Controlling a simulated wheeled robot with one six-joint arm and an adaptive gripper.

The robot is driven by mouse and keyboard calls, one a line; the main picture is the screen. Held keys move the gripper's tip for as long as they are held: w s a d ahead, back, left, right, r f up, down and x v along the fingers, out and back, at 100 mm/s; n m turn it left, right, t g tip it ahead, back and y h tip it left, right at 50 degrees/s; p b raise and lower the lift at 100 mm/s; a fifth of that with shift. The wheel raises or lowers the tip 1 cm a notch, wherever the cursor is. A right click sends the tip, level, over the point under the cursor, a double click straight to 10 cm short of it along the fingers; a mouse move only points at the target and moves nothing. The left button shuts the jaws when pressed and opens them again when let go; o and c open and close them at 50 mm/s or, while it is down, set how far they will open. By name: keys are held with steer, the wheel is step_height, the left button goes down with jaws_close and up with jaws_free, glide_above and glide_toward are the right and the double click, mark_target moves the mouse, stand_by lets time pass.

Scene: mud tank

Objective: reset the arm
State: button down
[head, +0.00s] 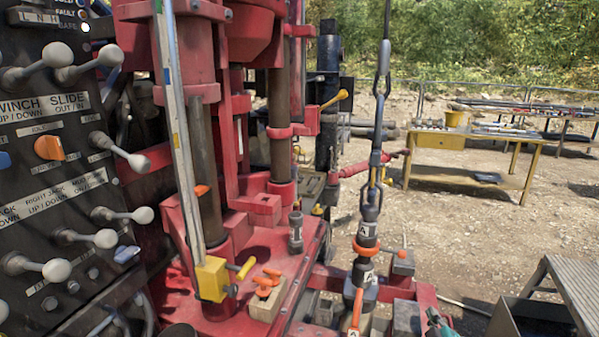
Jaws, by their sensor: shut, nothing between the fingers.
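My gripper is not to be made out in the head view, and neither is a clear stretch of my arm. A dark rounded shape (179,331) is cut off by the bottom edge; I cannot tell what it is. A small teal part (438,322) shows at the bottom edge right of the middle, also cut off and unclear.
A control panel (70,130) with several grey-knobbed levers fills the left. A red drill rig (255,240) stands beside it. A chain with a swivel (370,200) hangs right of centre. A yellow table (470,180) stands behind on open gravel. A grey metal bench (570,285) is at lower right.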

steer(key=s+a+f+m, duration=0.1)
steer(key=s+a+f, duration=0.3)
steer(key=s, duration=0.5)
steer(key=s+a+f+m+y, duration=0.15)
steer(key=s+a+f, duration=0.25)
steer(key=s, duration=0.6)
steer(key=s+a+f+m+h, duration=0.15)
steer(key=s+a+f, duration=0.25)
steer(key=s, duration=0.5)
steer(key=s+a+r+m+y, duration=0.1)
steer(key=s+r, duration=0.3)
steer(key=s, duration=0.5)
steer(key=s+a+r+m+y, duration=0.1)
steer(key=s+a+r+m, duration=0.1)
steer(key=s, duration=0.7)
steer(key=s+a+r+m+g+y, duration=0.1)
steer(key=s+a+r, duration=0.2)
steer(key=s, duration=0.7)
step_height(320, 180, up, 3)
steer(key=shift+f+m, duration=0.2)
steer(key=shift+m, duration=0.2)
